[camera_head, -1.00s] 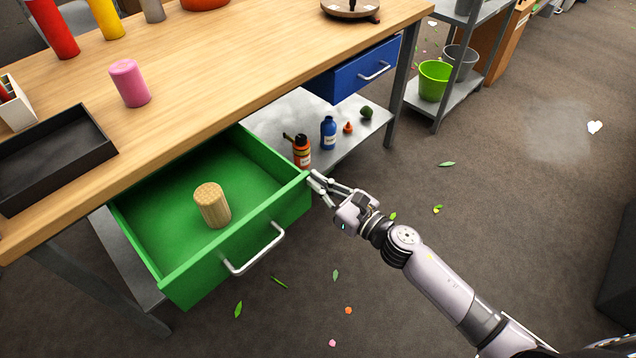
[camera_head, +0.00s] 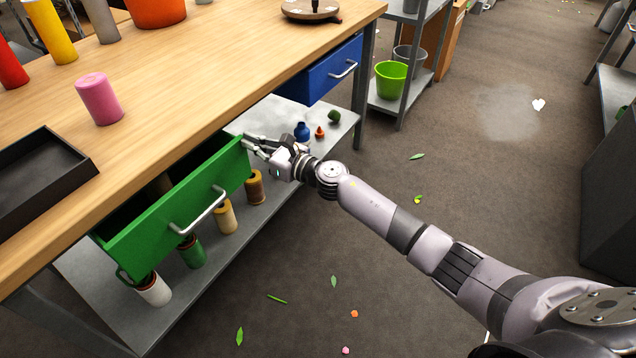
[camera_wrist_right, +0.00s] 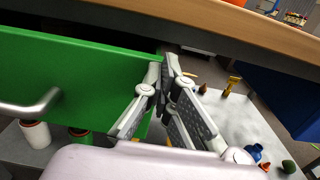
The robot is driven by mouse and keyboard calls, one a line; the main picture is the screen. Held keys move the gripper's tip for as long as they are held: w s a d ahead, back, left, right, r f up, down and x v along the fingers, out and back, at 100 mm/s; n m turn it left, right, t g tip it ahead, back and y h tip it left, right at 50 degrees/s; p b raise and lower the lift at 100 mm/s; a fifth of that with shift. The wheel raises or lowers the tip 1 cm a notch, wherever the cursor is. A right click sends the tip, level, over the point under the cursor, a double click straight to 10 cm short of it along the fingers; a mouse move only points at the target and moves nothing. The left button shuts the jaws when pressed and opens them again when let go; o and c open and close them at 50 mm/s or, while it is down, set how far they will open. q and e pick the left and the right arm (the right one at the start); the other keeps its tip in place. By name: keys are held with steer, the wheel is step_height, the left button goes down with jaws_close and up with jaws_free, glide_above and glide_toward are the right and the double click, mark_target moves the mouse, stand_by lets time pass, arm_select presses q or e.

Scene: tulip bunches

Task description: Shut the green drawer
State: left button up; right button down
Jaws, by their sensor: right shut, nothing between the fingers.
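The green drawer (camera_head: 180,212) under the wooden table is partly open. The drawer front fills the left of the right wrist view (camera_wrist_right: 75,80). My right gripper (camera_head: 247,143) is shut and empty, with its fingertips at the right end of the drawer front. In the right wrist view the fingertips (camera_wrist_right: 167,62) are at that end's edge; I cannot tell whether they touch. My left gripper is not in view.
A blue drawer (camera_head: 330,72) is to the right under the tabletop. The lower shelf (camera_head: 285,165) holds spools and a blue bottle (camera_head: 302,131). A black tray (camera_head: 40,180) and a pink cylinder (camera_head: 99,99) are on the table. The floor at right is mostly clear.

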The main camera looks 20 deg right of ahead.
mark_target(238, 136)
steer(key=b+x, duration=0.1)
steer(key=x, duration=0.3)
steer(key=shift+w+a, duration=0.15)
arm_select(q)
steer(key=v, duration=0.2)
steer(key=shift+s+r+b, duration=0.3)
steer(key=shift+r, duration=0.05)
arm_select(e)
steer(key=shift+r, duration=0.25)
steer(key=shift+r, duration=0.1)
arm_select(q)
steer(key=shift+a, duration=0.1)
